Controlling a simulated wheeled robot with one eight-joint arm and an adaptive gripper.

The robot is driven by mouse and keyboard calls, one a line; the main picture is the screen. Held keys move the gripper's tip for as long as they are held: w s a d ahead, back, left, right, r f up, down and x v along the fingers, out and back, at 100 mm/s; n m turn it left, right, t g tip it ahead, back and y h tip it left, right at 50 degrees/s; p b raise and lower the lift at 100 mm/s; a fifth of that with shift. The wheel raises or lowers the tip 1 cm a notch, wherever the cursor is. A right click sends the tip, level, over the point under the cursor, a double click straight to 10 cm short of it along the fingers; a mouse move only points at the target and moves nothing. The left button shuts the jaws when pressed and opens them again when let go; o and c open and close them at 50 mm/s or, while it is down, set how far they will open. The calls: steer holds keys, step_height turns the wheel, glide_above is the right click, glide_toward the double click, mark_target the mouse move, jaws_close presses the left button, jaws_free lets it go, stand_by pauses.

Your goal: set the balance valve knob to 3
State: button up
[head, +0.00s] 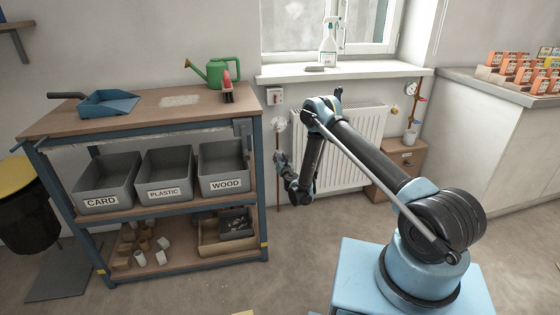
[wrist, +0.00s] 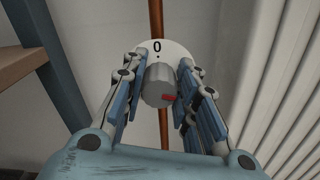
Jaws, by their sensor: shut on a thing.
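The balance valve knob (wrist: 158,86) is a grey cylinder with a red mark toward the right of its front face. Behind it is a white round dial plate (wrist: 176,49) with a "0" and a small dot at its top. Other numbers are hidden by the knob and my fingers. My gripper (wrist: 164,76) has a finger on each side of the knob and is shut on it.
A brown vertical pipe (wrist: 156,17) runs behind the dial. The white radiator (head: 352,140) stands close on the right. The blue-framed workbench (head: 258,190) with grey labelled bins is close on the left. A wooden cabinet (head: 404,160) stands beyond the radiator. Open floor lies in front.

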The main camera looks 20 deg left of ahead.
steer(key=m, duration=0.3)
steer(key=shift+w+d+m, duration=0.25)
steer(key=shift+m, duration=0.15)
steer(key=m, duration=0.4)
steer(key=shift+d+m, duration=0.1)
steer(key=shift+m, duration=0.2)
steer(key=m, duration=0.4)
steer(key=shift+f+m, duration=0.1)
steer(key=shift+m, duration=0.2)
steer(key=m, duration=0.3)
steer(key=shift+f+m, duration=0.1)
steer(key=shift+m, duration=0.2)
steer(key=m, duration=0.8)
steer(key=shift+s+f, duration=0.1)
steer(key=m, duration=0.4)
steer(key=shift+a+m, duration=0.2)
steer(key=shift+m, duration=2)
